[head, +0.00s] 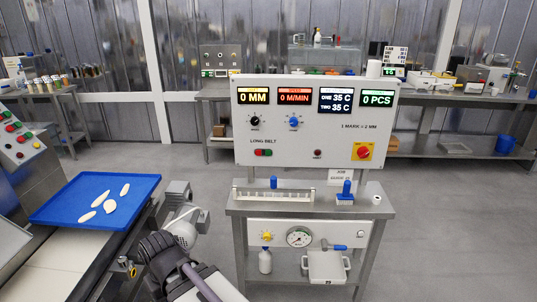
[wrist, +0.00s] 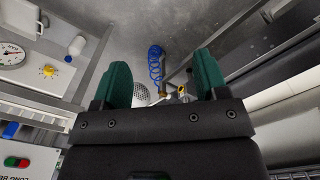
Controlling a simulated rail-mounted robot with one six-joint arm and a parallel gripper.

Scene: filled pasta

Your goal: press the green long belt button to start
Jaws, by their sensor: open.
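The green long belt button (head: 268,153) sits beside a red button (head: 258,153) under the LONG BELT label, low on the left of the white control panel (head: 210,152). The green button also shows upside down at the bottom left edge of the wrist view (wrist: 10,161), with the red one to its right. My gripper (wrist: 163,78) is open, its two green fingers apart with nothing held between them. It is away from the panel and touches no button. In the head view my arm rises at the bottom centre-left; the fingers cannot be made out there.
A blue tray (head: 70,207) with several pale pieces lies on the conveyor at left.

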